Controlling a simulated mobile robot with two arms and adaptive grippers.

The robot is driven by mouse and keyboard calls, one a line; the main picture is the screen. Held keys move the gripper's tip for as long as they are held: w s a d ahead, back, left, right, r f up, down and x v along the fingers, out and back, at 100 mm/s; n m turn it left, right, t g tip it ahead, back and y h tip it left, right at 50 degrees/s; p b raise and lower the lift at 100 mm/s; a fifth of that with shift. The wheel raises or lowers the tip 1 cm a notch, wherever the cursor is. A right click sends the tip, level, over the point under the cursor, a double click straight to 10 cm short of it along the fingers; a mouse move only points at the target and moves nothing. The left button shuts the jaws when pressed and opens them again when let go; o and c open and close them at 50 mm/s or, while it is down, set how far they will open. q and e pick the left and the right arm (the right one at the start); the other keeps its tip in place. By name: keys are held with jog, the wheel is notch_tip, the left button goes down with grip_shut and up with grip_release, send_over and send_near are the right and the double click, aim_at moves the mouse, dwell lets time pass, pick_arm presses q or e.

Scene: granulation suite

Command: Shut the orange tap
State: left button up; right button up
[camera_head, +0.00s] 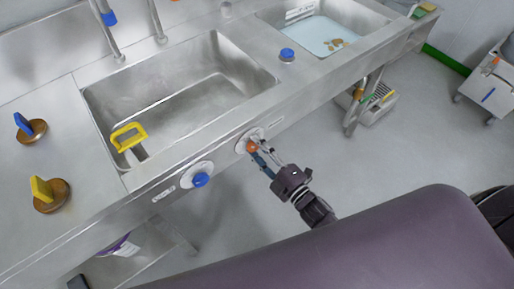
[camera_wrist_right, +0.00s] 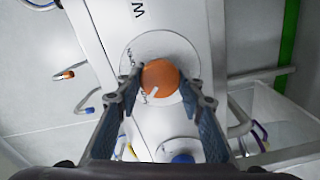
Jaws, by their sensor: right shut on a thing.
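The orange tap (camera_head: 252,146) is a round knob on a white disc on the sink unit's front panel. In the right wrist view the orange tap (camera_wrist_right: 160,77) fills the space between the fingers, and a white pointer line on it runs toward the lower left. My right gripper (camera_head: 259,149) reaches it from the front, shut on the knob with one finger on each side. The printing on the disc is partly hidden by the fingers. My left gripper is not in view.
A blue knob (camera_head: 200,180) sits on the same panel to the left. The steel basin (camera_head: 190,100) above holds a yellow-handled item (camera_head: 128,136). Blue (camera_head: 23,124) and yellow (camera_head: 41,188) handles stand on the left worktop.

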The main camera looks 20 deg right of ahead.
jog(key=o, duration=1.2)
jog(key=shift+c, duration=0.2)
jog(key=v, duration=1.2)
jog(key=s+d+f+m+g+h, duration=0.25)
jog(key=s+f+m, duration=0.2)
jog(key=f, duration=0.85)
jog(key=s+d+f+m+g+h, duration=0.1)
jog(key=s+f+m+g+h, duration=0.25)
jog(key=f, duration=0.95)
jog(key=s+f+m+g, duration=0.4)
jog(key=s+f, duration=0.4)
jog(key=s, duration=0.3)
jog(key=s+f+m+g, duration=0.4)
jog(key=s+f+g, duration=0.2)
jog(key=s, duration=0.5)
notch_tip(320, 180, down, 3)
jog(key=shift+s+d+r, duration=0.2)
jog(key=shift+s+d, duration=0.15)
jog(key=shift+d, duration=0.05)
